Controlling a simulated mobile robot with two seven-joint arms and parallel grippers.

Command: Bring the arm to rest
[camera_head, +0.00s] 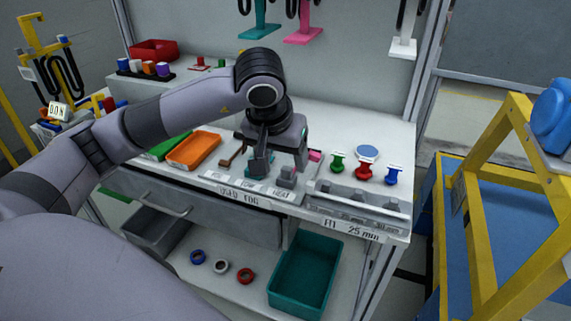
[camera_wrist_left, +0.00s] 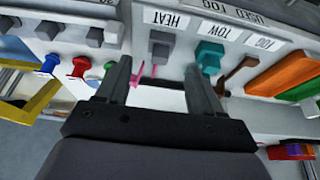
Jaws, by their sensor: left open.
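My left arm reaches in from the left in the head view, and my left gripper (camera_head: 276,166) hangs over the worktop near the labelled front edge. In the left wrist view its two fingers (camera_wrist_left: 157,80) are apart with nothing held between them. A pink item (camera_wrist_left: 148,74) shows beyond the gap, apparently on the worktop. A grey block (camera_wrist_left: 161,48), a teal piece (camera_wrist_left: 209,57) and a brown tool (camera_wrist_left: 237,70) sit by the label strip near the fingertips. The gripper hides part of the worktop in the head view. My right gripper is not in view.
Orange (camera_head: 194,149) and green (camera_head: 168,146) trays lie left of the gripper. Green (camera_head: 337,163), red (camera_head: 362,169) and blue (camera_head: 391,174) spool-like parts stand right. A teal bin (camera_head: 305,275) is on the lower shelf. A yellow frame (camera_head: 487,150) stands at far right.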

